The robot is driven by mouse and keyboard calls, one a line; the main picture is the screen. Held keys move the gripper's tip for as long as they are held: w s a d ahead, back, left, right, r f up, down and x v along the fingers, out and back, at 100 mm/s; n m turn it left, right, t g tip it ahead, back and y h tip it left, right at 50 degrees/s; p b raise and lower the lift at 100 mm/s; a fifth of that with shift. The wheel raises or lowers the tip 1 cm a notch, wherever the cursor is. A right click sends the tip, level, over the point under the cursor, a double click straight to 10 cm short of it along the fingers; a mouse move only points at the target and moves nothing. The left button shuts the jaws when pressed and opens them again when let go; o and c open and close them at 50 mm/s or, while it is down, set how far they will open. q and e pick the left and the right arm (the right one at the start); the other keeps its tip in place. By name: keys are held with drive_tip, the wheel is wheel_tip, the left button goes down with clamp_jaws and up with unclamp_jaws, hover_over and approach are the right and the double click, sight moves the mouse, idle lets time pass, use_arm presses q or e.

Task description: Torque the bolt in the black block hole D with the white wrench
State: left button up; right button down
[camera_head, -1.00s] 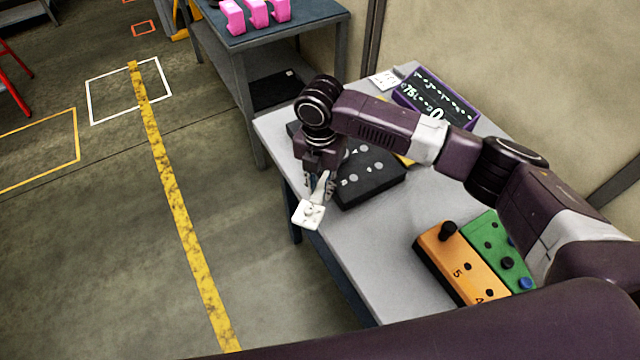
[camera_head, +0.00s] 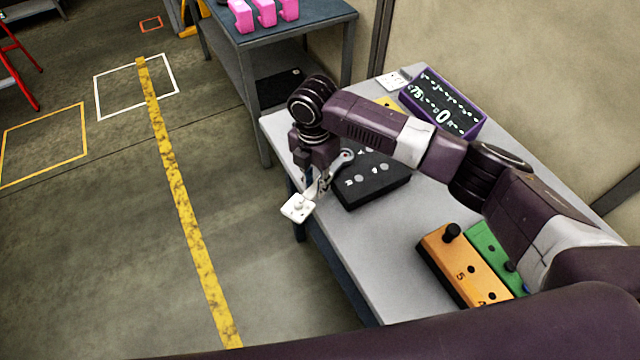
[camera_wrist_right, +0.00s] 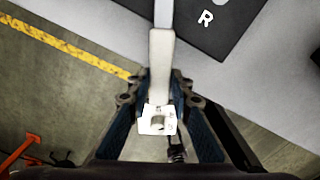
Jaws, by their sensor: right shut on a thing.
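My right gripper (camera_head: 314,190) is shut on the white wrench (camera_head: 328,178) at the near left edge of the table. The wrench's ring end points up and right, over the edge of the black block (camera_head: 380,188); its square white plate (camera_head: 298,207) hangs out past the table edge. In the right wrist view the wrench handle (camera_wrist_right: 161,65) runs away from between the fingers (camera_wrist_right: 158,98), and a corner of the black block (camera_wrist_right: 232,28) shows. The arm hides part of the block. I cannot pick out hole D or its bolt. My left gripper is out of view.
An orange block (camera_head: 462,266) and a green block (camera_head: 492,248) sit on the grey table (camera_head: 375,265) at the right. A purple-framed display (camera_head: 442,102) stands at the back. A second table (camera_head: 285,32) holds pink parts. The floor at left is open.

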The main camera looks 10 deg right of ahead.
idle(0.3)
drive_tip(key=shift+w+a+f+m, duration=0.1)
drive_tip(key=shift+w+a+m, duration=0.8)
drive_tip(key=shift+w+m, duration=0.3)
drive_tip(key=shift+s, duration=0.1)
drive_tip(key=shift+w+a+m+b, duration=0.25)
drive_tip(key=shift+w+a+m, duration=0.05)
drive_tip(key=shift+w+m, duration=0.3)
drive_tip(key=shift+w+a+m+b, duration=0.25)
drive_tip(key=shift+w+a+m, duration=0.05)
drive_tip(key=shift+w+m, duration=0.3)
drive_tip(key=shift+w, duration=0.1)
drive_tip(key=shift+w+a+f+m+b, duration=0.1)
drive_tip(key=shift+w+a+m+b, duration=0.1)
drive_tip(key=shift+w+m+b, duration=0.3)
drive_tip(key=shift+w+a+m+b, duration=0.15)
drive_tip(key=shift+w+m+b, duration=0.2)
drive_tip(key=shift+w+m, duration=0.2)
drive_tip(key=shift+w, duration=0.2)
drive_tip(key=shift+m, duration=0.25)
